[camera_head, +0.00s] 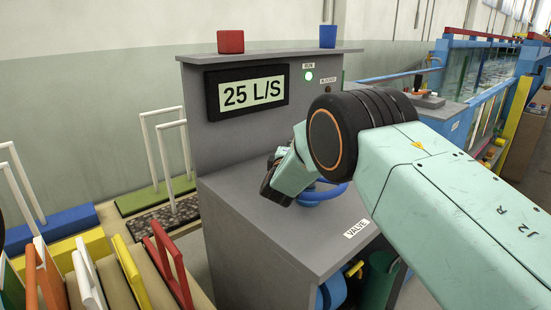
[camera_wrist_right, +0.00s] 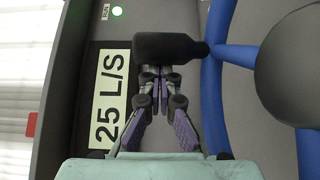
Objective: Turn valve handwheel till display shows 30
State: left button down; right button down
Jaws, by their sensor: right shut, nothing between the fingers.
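The display (camera_head: 247,93) on the grey console reads 25 L/S; its panel also shows sideways in the right wrist view (camera_wrist_right: 112,95). The blue valve handwheel (camera_head: 322,194) sits on the console top, mostly hidden behind my right arm in the head view. In the right wrist view its blue rim (camera_wrist_right: 211,110), dark round hub (camera_wrist_right: 292,60) and black handle knob (camera_wrist_right: 165,47) show. My right gripper (camera_wrist_right: 158,72) is shut and empty, its fingertips right at the knob; whether they touch it I cannot tell. My left gripper is out of view.
A green light (camera_head: 308,76) glows beside the display. A red block (camera_head: 230,41) and a blue block (camera_head: 328,36) stand on the console's top ledge. The VALVE label (camera_head: 357,228) is at the front edge. Coloured racks (camera_head: 110,265) stand at lower left.

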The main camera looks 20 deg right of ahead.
jog(key=shift+d+m+g+h, duration=0.5)
jog(key=shift+d+m+h, duration=0.1)
jog(key=shift+d+h, duration=0.15)
jog(key=shift+d+p, duration=0.55)
jog(key=shift+d, duration=0.1)
jog(key=shift+d, duration=0.2)
